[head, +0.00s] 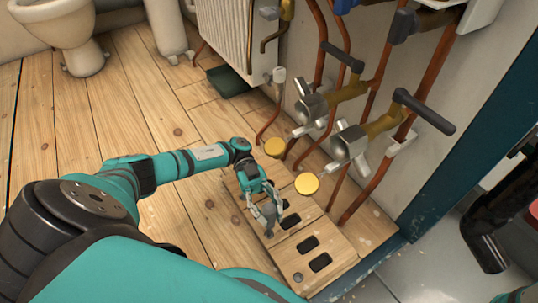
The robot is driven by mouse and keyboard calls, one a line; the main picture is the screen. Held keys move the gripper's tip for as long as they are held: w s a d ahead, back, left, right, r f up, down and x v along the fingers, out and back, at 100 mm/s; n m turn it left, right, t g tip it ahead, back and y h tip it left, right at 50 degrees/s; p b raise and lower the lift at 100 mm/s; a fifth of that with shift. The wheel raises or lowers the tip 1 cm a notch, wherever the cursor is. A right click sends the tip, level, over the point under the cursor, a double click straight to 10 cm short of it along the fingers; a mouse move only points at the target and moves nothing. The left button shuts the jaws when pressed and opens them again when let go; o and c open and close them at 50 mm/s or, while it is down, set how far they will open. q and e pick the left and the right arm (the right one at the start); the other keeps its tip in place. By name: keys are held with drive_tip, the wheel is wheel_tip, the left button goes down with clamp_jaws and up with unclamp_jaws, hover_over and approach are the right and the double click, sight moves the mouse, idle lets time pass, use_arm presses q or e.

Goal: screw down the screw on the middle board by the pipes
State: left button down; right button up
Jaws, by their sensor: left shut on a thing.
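Slotted wooden boards lie on the floor by the copper pipes. The middle board (301,215) has dark slots, and my left gripper (268,213) is low over its left end. The gripper points down and is shut on a small grey thing at that end, probably the screw. The fingers cover most of it, so I cannot tell how far it stands out of the board. The near board (337,262) shows dark slots and a round grey screw head (298,277) at its left end. My right gripper is not in view.
Two yellow discs (307,183) (275,147) stand just behind the boards. Copper pipes (380,178) and valves with dark handles (424,111) rise along the wall. A white radiator (222,32) and a toilet (62,25) are farther back. Plank floor at left is clear.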

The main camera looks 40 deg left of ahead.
use_arm(q)
drive_tip(key=shift+r+n+t+h+p, duration=0.1)
drive_tip(key=shift+n+t+h+p, duration=0.3)
drive_tip(key=shift+n+t+p, duration=0.3)
wheel_tip(320, 180, up, 8)
drive_tip(key=p, duration=0.8)
